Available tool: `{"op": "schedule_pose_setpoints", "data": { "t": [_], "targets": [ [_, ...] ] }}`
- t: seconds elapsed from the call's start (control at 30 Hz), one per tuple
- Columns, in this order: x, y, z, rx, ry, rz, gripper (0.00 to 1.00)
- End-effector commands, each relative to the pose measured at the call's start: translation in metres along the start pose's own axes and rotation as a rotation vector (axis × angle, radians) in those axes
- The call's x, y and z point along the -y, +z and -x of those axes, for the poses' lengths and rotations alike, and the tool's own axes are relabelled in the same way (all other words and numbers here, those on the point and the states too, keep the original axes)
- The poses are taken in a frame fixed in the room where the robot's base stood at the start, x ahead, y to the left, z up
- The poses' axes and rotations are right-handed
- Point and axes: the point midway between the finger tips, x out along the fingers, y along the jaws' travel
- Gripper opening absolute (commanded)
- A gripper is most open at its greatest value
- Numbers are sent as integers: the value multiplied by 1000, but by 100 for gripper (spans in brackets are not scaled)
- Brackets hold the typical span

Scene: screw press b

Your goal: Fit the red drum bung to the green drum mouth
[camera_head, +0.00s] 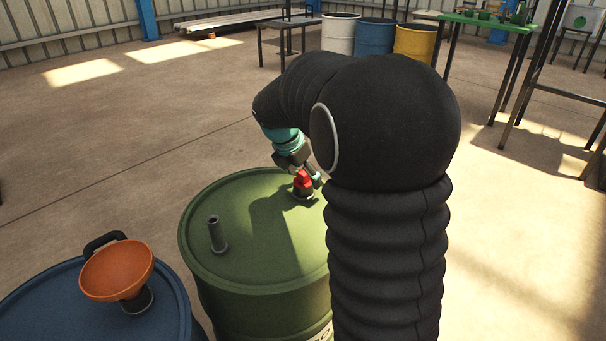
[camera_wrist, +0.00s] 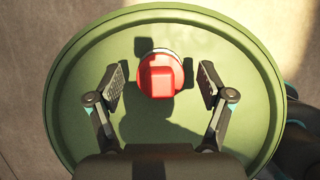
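The red drum bung (camera_wrist: 160,76) has a blocky raised top and a round flange. It sits at the drum mouth (camera_wrist: 176,57), whose pale rim shows around part of the flange; how deep it sits I cannot tell. The bung (camera_head: 303,182) also shows in the head view, near the far right of the green drum (camera_head: 245,263). My gripper (camera_wrist: 162,84) is open above the drum top, its two fingers left and right of the bung with a gap on each side. In the head view my gripper (camera_head: 306,176) is partly hidden by my arm.
A blue drum (camera_head: 45,304) with an orange funnel (camera_head: 117,271) is at the lower left. Tables and several drums stand far back.

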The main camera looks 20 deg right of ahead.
Motion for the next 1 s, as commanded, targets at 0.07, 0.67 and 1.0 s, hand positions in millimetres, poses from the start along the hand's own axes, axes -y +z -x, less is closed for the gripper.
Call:
{"op": "schedule_pose_setpoints", "data": {
  "t": [0.07,0.67,1.0],
  "targets": [
    [0,0,0,0,0,0,81],
    [-1,0,62,3,5,1,81],
    [0,0,113,1,2,0,81]
  ]
}}
